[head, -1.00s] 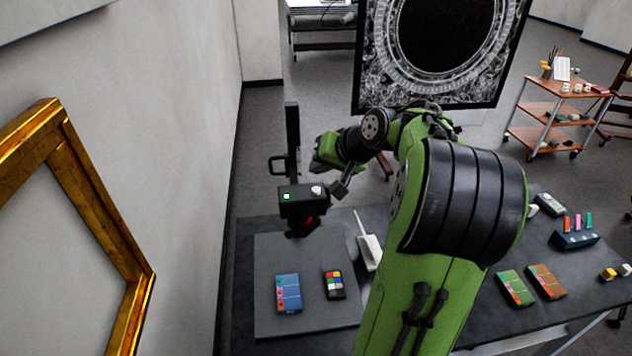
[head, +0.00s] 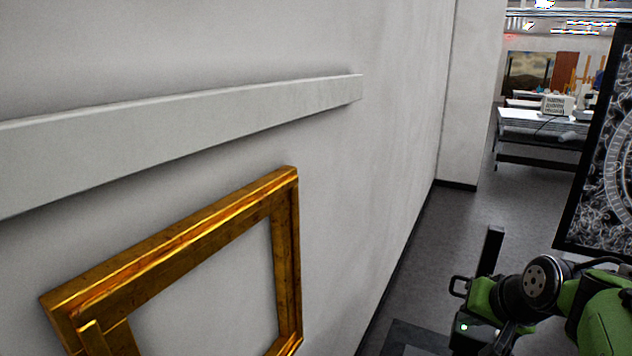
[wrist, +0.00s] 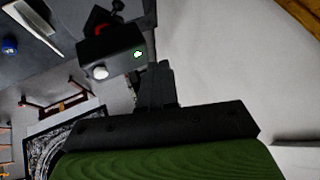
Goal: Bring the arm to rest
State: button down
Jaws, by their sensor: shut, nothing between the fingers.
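My gripper (wrist: 160,84) shows in the wrist view as two dark fingers together, with nothing between them. Its black palm (wrist: 165,128) and green shell (wrist: 165,162) fill the lower part of that view. In the head view my green and black arm (head: 592,308) is at the lower right corner, folded, with its upper part cut off by the frame. The fingertips are hard to make out there.
A black box with a green light (wrist: 112,52) and white knob is close beside the fingers; it also shows in the head view (head: 470,335). A gilt frame (head: 287,240) is at the left wall, below a pale ledge (head: 190,120). A dark ornate panel (head: 605,190) stands at right.

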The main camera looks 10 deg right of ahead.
jog(key=s+a+f+n+g+b, duration=0.1)
jog(key=s+a+f, duration=0.15)
jog(key=a, duration=0.35)
jog(key=s+a+f+n+b, duration=0.1)
jog(key=s+a+n+b, duration=0.15)
jog(key=a, duration=0.25)
jog(key=s+a+f+n+b, duration=0.1)
jog(key=s+a+f, duration=0.2)
jog(key=s, duration=0.4)
jog(key=s+a+f+n+b, duration=0.1)
jog(key=s+a+f+n, duration=0.1)
jog(key=s, duration=0.5)
jog(key=shift+a+f+g, duration=0.4)
jog(key=shift+a+f, duration=0.1)
jog(key=shift+f, duration=0.25)
